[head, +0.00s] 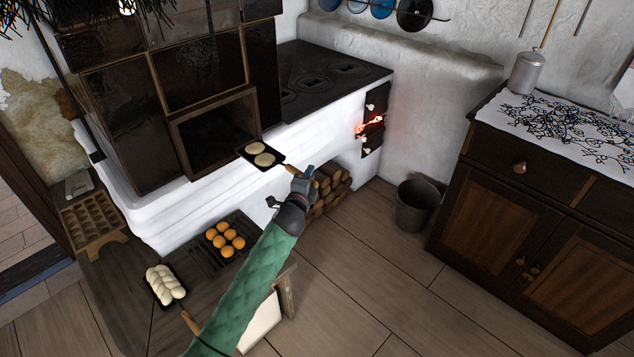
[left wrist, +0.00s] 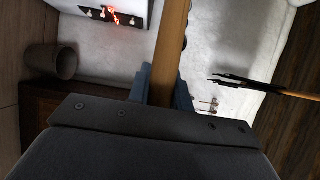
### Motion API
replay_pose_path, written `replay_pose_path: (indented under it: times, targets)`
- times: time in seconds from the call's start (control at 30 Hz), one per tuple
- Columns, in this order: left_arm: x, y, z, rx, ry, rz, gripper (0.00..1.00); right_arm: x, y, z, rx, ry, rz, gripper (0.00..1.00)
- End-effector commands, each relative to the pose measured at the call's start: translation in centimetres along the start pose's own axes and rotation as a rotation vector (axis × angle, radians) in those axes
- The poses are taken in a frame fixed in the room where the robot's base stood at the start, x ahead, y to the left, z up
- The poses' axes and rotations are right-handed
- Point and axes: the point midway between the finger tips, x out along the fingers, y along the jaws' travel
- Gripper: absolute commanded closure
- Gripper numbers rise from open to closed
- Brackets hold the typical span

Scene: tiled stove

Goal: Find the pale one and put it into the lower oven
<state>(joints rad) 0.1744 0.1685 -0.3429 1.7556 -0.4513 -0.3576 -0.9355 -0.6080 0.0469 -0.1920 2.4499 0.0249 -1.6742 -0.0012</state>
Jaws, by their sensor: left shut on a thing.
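My left gripper (head: 304,184) is shut on the wooden handle of a small black pan (head: 246,152). The handle (left wrist: 174,40) runs up between the fingers (left wrist: 166,88) in the left wrist view. Two pale round rolls (head: 264,159) lie on the pan. The pan is in front of the white stove, just right of the open lower oven (head: 215,138), whose dark inside looks empty. A pale braided loaf (head: 165,285) lies on another black pan on the bench. A dark tray there holds several orange-brown buns (head: 225,240). My right gripper is not in view.
The dark bench (head: 120,295) stands below the stove's front. A wooden mould (head: 95,220) is at left. Firewood (head: 330,190) fills a niche under the stove, and a fire glows (head: 370,125) at its right. A bucket (head: 417,207) and cabinet (head: 530,190) stand right; the floor between is clear.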

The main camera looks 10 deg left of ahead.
Motion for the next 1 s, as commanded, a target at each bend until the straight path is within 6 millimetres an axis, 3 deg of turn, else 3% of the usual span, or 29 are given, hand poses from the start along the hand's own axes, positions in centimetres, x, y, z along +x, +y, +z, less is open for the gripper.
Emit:
replay_pose_path:
  times: [1.0]
  targets:
    - [5.5, 0.1, 10.0, 0.004, -0.001, -0.002, 1.0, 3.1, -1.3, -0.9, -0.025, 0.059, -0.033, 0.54]
